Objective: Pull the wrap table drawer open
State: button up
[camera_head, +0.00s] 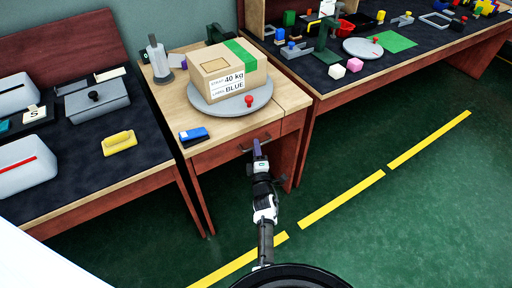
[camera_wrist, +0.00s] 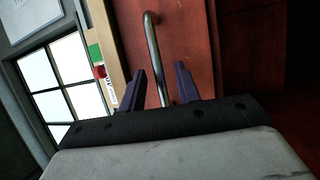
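The wrap table (camera_head: 290,98) has a wooden top and a reddish-brown drawer (camera_head: 222,153) under its front edge. The drawer looks shut, its front about flush with the table. Its metal bar handle (camera_head: 246,149) is partly hidden by my gripper in the head view. My gripper (camera_head: 257,148) is in front of the drawer at the handle. In the wrist view the handle (camera_wrist: 153,50) runs between the two dark fingers of my gripper (camera_wrist: 160,84). The fingers are open, with a gap to the bar on both sides.
On the wrap table, a cardboard box (camera_head: 228,72) sits on a grey turntable (camera_head: 206,105), near a blue stapler-like item (camera_head: 194,135). A dark-topped table (camera_head: 80,168) stands left, a longer workbench (camera_head: 410,62) right. The green floor (camera_head: 385,225) in front is clear.

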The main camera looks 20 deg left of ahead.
jog(key=shift+c, duration=0.3)
grip_shut()
